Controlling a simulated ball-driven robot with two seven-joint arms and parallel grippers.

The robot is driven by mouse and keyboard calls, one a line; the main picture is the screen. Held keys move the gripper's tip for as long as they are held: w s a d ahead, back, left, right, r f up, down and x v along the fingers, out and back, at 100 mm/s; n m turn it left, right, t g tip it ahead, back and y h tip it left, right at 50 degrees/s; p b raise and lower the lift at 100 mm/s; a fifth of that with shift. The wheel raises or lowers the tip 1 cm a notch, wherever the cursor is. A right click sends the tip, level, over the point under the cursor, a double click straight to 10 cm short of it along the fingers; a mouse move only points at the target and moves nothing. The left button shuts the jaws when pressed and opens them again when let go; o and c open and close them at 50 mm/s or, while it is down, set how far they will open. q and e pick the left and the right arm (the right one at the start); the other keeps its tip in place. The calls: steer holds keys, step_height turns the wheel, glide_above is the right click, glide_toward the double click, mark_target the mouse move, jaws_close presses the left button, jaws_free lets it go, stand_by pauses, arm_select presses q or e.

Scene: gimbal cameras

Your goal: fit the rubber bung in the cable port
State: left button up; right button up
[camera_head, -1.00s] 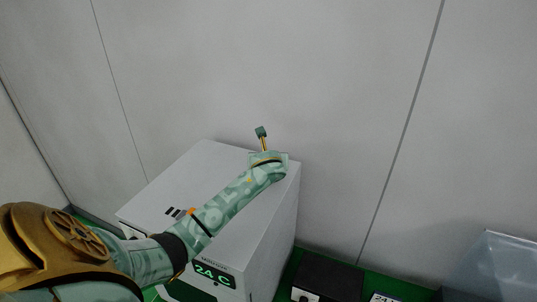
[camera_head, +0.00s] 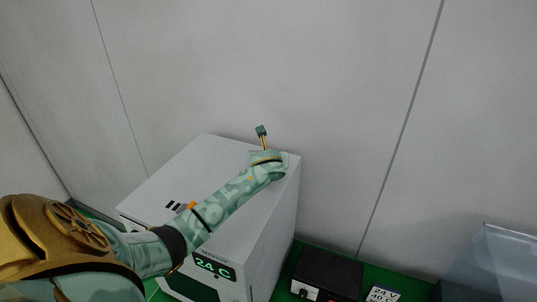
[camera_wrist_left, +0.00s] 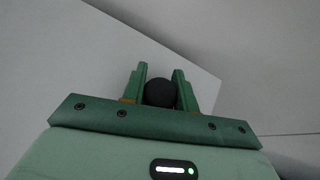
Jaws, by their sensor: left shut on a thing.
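My left gripper (camera_head: 261,131) is over the far right corner of a white cabinet (camera_head: 185,168), close to the grey wall. In the left wrist view its two green fingers (camera_wrist_left: 160,80) are shut on a round black rubber bung (camera_wrist_left: 160,93). The bung sits between the fingers, with a pale cabinet panel behind it. In the head view I cannot make out the bung apart from the gripper. I see no cable port in either view. My right gripper is not in view.
The cabinet front has a display (camera_head: 214,267) reading 24 C. A black box (camera_head: 328,272) and a small label reading 24 V (camera_head: 384,293) are on the green surface to the right. A clear bin (camera_head: 492,262) stands at the far right. The wall is close behind the cabinet.

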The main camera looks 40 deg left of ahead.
arm_select(q)
steer(key=shift+f, duration=0.1)
steer(key=o, duration=1)
steer(key=v, duration=1.6)
steer(key=shift+s+d, duration=0.15)
